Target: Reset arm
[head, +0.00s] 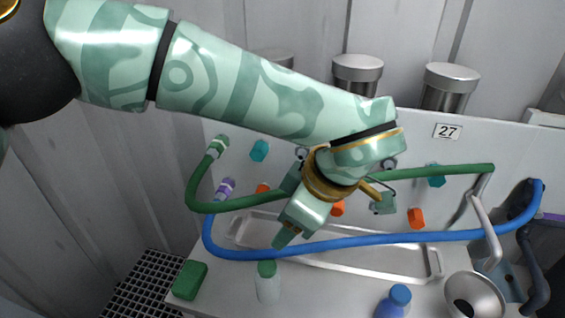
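My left arm crosses the upper part of the head view from the left, in pale green with darker patterns. Its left gripper (286,238) points down and to the left in front of the panel, over the bench. I see it from an angle where the gap between its fingers does not show, so I cannot tell whether it is open or shut. No object is visible in its grip. The gripper overlaps the blue hose (345,243) in the picture; contact cannot be told. My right gripper is not in view.
A green hose (440,169) passes behind my wrist along the panel (470,148) numbered 27. A metal tray (365,269) lies below. A white bottle with a green cap (268,287), a green block (190,280), a blue-capped bottle (396,303) and a metal funnel-like vessel (482,292) stand in front.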

